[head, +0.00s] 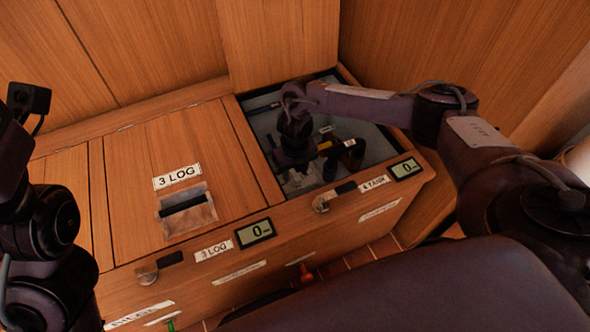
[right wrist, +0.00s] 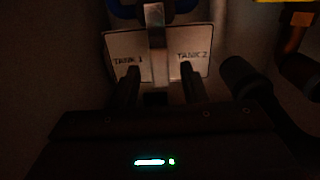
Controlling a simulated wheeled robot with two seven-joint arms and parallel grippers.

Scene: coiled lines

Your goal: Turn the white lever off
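The white lever (right wrist: 156,38) shows in the right wrist view as a pale upright bar between a TANK 1 label and a TANK 2 label. My right gripper (right wrist: 160,75) has its two dark fingers apart, one on each side of the lever's lower end, with gaps between. I cannot tell the exact depth between fingers and lever. In the head view my right gripper (head: 298,175) reaches down into the open 4 TANK compartment; the lever cannot be made out there. My left arm stands at the left edge; its fingers do not show.
The open compartment's rim (head: 262,185) surrounds my right gripper closely. Dark and yellow fittings (head: 345,152) lie right of it; a dark pipe (right wrist: 240,80) is close in the wrist view. The shut 3 LOG lid (head: 135,190) is left. A raised wooden panel (head: 280,40) stands behind.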

